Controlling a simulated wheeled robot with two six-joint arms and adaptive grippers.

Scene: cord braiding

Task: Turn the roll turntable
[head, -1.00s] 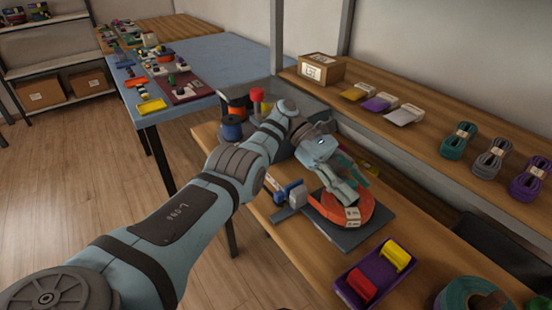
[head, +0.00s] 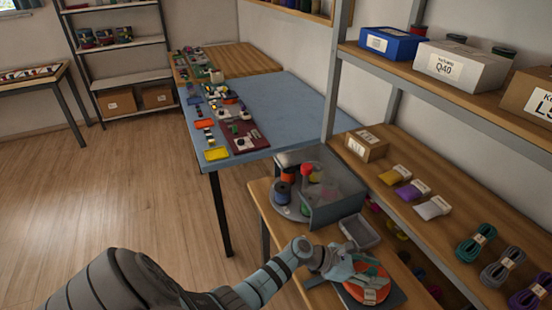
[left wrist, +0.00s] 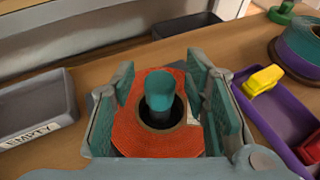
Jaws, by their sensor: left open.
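The turntable (head: 283,212) is a grey round disc beside a grey box-like screen in the head view. An orange spool, a blue spool (head: 282,195) and a red-topped post (head: 307,170) show on or over it; the screen hides part of it. My left gripper (head: 352,271) is away from it, nearer me, over an orange roll (head: 371,284). In the left wrist view, the open teal-padded fingers (left wrist: 165,100) stand on either side of the orange roll (left wrist: 130,133), and a teal post (left wrist: 159,88) rises through its hole. Whether the pads touch the roll is unclear. My right gripper is out of view.
A grey tray (head: 359,232) marked EMPTY in the left wrist view (left wrist: 35,107) lies between roll and screen. A purple tray (left wrist: 262,116) with yellow and red pieces is on the roll's other side. A shelf (head: 400,165) with cords and packets runs along the right.

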